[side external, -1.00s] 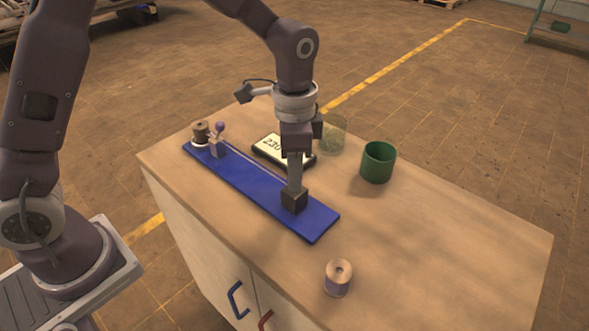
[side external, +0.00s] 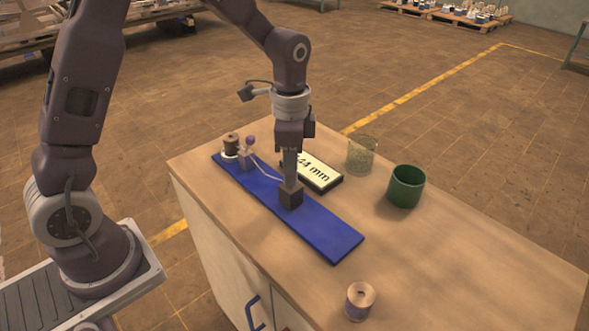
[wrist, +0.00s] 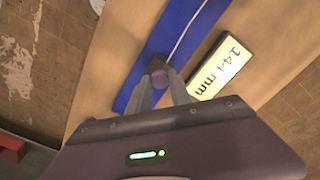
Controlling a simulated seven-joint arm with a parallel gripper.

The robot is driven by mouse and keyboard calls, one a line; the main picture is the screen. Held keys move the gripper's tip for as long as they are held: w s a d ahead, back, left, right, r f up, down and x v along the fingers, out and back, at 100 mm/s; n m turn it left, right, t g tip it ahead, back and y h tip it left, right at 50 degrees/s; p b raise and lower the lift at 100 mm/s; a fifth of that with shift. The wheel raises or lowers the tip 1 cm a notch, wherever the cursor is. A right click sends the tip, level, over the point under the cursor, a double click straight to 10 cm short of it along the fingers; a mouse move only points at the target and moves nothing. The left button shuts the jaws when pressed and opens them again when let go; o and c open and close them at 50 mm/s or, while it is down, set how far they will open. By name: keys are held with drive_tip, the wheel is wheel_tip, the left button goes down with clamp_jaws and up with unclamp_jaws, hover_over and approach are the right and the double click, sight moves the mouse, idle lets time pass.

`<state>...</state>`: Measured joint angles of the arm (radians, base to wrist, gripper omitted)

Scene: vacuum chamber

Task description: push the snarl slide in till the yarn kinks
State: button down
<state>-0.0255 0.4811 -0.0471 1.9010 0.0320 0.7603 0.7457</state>
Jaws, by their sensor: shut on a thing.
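The snarl slide is a dark block (side external: 291,196) on a blue track (side external: 335,240). My gripper (side external: 291,179) is shut on its purple knob, which shows between the fingers in the wrist view (wrist: 160,78). A pale yarn (side external: 268,171) runs from a small post (side external: 246,158) at the track's far left end to the slide. A display (wrist: 222,66) beside the track reads 144 mm.
A brown spool (side external: 231,145) stands by the post, which has a purple ball (side external: 250,139) on top. A clear speckled cup (side external: 361,154) and a green cup (side external: 406,187) stand behind the track. Another spool (side external: 360,302) stands near the front edge.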

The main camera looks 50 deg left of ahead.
drive_tip(key=c, duration=1.2)
unclamp_jaws()
wheel_tip(320, 180, up, 7)
drive_tip(key=shift+r, duration=0.1)
drive_tip(key=s+r+n+t, duration=0.3)
drive_tip(key=s+r+n, duration=0.1)
drive_tip(key=s+r, duration=0.45)
drive_tip(key=s+n+t, duration=0.1)
drive_tip(key=s, duration=0.3)
drive_tip(key=s+n, duration=0.2)
drive_tip(key=s, duration=0.3)
drive_tip(key=s+f+n+t, duration=0.1)
drive_tip(key=s+n, duration=0.1)
drive_tip(key=s, duration=0.2)
drive_tip(key=shift+s+a+t, duration=0.15)
drive_tip(key=shift+s+t, duration=0.05)
drive_tip(key=shift+t, duration=0.1)
